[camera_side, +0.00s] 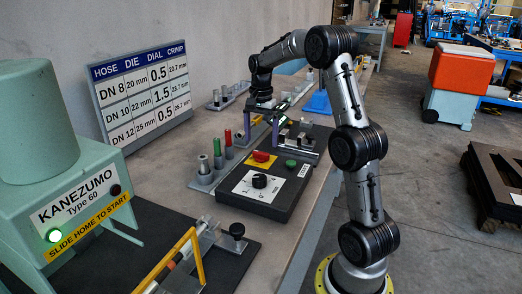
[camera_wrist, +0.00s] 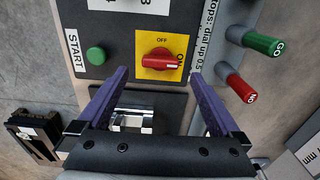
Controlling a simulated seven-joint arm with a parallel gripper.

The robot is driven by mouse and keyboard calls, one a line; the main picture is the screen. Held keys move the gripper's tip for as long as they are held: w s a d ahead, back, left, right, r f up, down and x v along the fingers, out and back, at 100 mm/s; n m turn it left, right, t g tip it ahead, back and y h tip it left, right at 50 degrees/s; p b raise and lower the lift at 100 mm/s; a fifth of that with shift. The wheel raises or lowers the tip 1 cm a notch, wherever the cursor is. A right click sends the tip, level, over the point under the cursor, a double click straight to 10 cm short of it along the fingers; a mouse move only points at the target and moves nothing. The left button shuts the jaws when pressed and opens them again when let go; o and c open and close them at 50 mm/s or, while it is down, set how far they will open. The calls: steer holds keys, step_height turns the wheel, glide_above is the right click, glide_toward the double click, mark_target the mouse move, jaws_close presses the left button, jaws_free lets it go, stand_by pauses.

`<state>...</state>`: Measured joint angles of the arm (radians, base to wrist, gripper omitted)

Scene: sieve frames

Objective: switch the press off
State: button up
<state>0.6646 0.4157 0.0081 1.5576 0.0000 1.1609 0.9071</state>
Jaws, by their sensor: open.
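The red rotary switch (camera_wrist: 158,61) sits on a yellow plate (camera_wrist: 145,73) of the dark control box, with OFF printed above it. Its handle lies crosswise, the white mark at its right end, not toward OFF. In the side view the switch (camera_side: 261,156) is at the back of the box (camera_side: 230,194). My gripper (camera_wrist: 159,76) is open and empty, its purple fingers apart and just short of the switch in the wrist view. In the side view my gripper (camera_side: 261,142) is above and behind the switch. The press (camera_side: 40,180) shows a lit green lamp (camera_side: 54,235).
The green START button (camera_wrist: 96,55) is left of the switch. A black dial (camera_side: 260,181) is on the box's front. Green (camera_wrist: 263,43) and red (camera_wrist: 242,89) GO and NO gauges stand beside the box.

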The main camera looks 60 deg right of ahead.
mark_target(261, 152)
steer(key=shift+f, duration=2.55)
steer(key=c, duration=1.3)
